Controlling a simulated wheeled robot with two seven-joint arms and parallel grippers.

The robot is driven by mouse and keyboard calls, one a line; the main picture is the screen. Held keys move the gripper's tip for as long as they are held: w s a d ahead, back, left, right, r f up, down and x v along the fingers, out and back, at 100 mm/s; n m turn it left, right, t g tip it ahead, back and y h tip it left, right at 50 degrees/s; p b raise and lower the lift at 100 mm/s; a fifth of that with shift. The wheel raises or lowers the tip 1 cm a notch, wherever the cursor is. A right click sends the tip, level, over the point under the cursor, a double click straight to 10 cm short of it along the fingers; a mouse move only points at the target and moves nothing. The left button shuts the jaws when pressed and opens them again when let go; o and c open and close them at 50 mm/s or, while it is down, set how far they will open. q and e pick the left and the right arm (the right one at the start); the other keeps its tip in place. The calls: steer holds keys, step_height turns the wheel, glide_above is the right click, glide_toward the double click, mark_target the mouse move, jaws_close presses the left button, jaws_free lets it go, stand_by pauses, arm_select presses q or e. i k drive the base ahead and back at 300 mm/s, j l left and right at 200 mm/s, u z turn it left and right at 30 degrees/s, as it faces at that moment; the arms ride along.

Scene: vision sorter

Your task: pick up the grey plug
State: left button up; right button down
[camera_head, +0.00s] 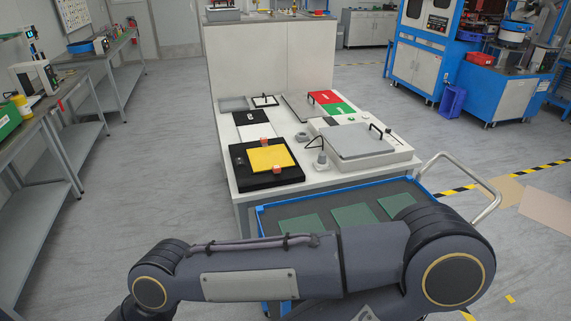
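A small grey upright piece (321,160), which looks like the grey plug, stands on the white table (224,165) at its front middle. It sits just left of a white box with a grey lid (357,141), and a thin dark cord arches beside it. The piece is small, so its exact shape is hard to tell. One of my arms crosses the bottom of the view, nearer than the table. Neither of my grippers shows, and nothing is seen touching the plug.
A black tray with a yellow plate (271,158) and small orange blocks lies left of the plug. A blue-edged cart (262,219) with green boards (354,217) stands in front of the table, partly hidden by my arm. Floor is clear to the left.

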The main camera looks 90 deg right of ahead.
mark_target(322, 158)
steer(key=i+z, duration=0.8)
steer(key=i+j+z, duration=0.15)
steer(key=z, duration=0.25)
steer(key=i+l+z, duration=0.1)
steer(key=z, duration=0.35)
steer(key=i+z, duration=0.3)
steer(key=z, duration=0.15)
steer(key=i+z, duration=0.15)
steer(key=z, duration=0.3)
steer(key=i+j+z, duration=0.15)
steer(key=z, duration=0.35)
steer(key=i+j+z, duration=0.2)
steer(key=z, duration=0.25)
steer(key=i+j+z, duration=0.1)
steer(key=z, duration=0.35)
steer(key=i+j+z, duration=0.15)
steer(key=z, duration=0.35)
steer(key=i+j+z, duration=0.3)
steer(key=z, duration=0.15)
steer(key=i+j+z, duration=0.2)
steer(key=j+z, duration=0.15)
steer(key=z, duration=0.15)
steer(key=i+j+z, duration=0.1)
steer(key=j+z, duration=0.25)
steer(key=z, duration=0.15)
